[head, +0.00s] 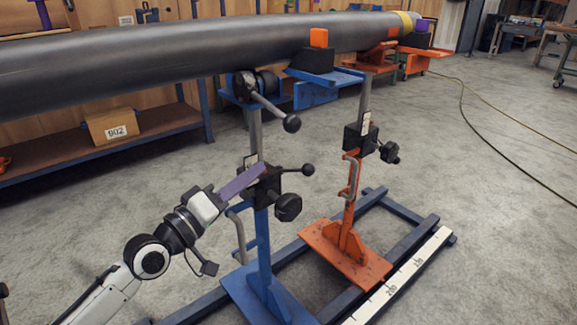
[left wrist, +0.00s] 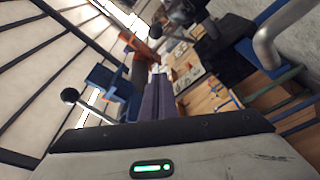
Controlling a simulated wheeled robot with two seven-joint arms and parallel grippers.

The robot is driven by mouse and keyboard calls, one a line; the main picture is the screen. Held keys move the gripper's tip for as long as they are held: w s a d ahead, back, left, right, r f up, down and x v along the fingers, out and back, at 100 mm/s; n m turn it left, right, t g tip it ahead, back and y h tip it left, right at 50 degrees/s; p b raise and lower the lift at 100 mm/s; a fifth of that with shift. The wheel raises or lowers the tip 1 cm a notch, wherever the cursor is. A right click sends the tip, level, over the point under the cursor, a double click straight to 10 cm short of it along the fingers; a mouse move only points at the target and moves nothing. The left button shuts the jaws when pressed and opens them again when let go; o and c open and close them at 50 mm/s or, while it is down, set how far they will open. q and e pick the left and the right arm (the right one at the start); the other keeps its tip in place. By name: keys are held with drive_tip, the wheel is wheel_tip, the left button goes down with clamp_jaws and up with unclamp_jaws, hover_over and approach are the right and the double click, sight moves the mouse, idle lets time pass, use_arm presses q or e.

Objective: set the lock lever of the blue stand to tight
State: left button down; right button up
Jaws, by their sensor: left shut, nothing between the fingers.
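The blue stand (head: 263,240) rises from a blue foot under the dark pipe (head: 200,45). Its black clamp block (head: 272,190) carries a short lever with a black ball end (head: 307,170), pointing right and about level. A round black knob (head: 288,208) sits just below. A longer silver lever with a ball (head: 291,123) hangs off the stand's top. My left gripper (head: 262,170) is shut and empty, its purple fingers reaching up to the left side of the clamp block; contact cannot be told. The shut fingers also show in the left wrist view (left wrist: 158,98). My right gripper is out of view.
An orange stand (head: 348,235) with its own clamp and knob stands close on the right. Blue floor rails (head: 395,245) and a white scale strip (head: 405,272) run beside the feet. A shelf with a box (head: 110,126) stands behind. Floor at right is mostly clear.

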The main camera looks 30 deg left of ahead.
use_arm(q)
drive_tip(key=w+d+f, duration=0.1)
drive_tip(key=w+d, duration=0.3)
drive_tip(key=w, duration=0.3)
drive_tip(key=shift+w+d+f, duration=0.15)
drive_tip(key=shift+w, duration=0.2)
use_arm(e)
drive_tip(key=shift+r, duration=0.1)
use_arm(q)
drive_tip(key=shift+s+d+f, duration=0.15)
drive_tip(key=shift+d+f, duration=0.2)
drive_tip(key=shift+f, duration=0.35)
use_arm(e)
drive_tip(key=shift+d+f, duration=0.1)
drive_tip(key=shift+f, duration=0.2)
use_arm(q)
drive_tip(key=s+a+p, duration=0.2)
drive_tip(key=s+a, duration=0.2)
drive_tip(key=s, duration=0.6)
drive_tip(key=shift+s+a+r, duration=0.25)
drive_tip(key=shift+s+r, duration=0.1)
drive_tip(key=shift+r, duration=0.1)
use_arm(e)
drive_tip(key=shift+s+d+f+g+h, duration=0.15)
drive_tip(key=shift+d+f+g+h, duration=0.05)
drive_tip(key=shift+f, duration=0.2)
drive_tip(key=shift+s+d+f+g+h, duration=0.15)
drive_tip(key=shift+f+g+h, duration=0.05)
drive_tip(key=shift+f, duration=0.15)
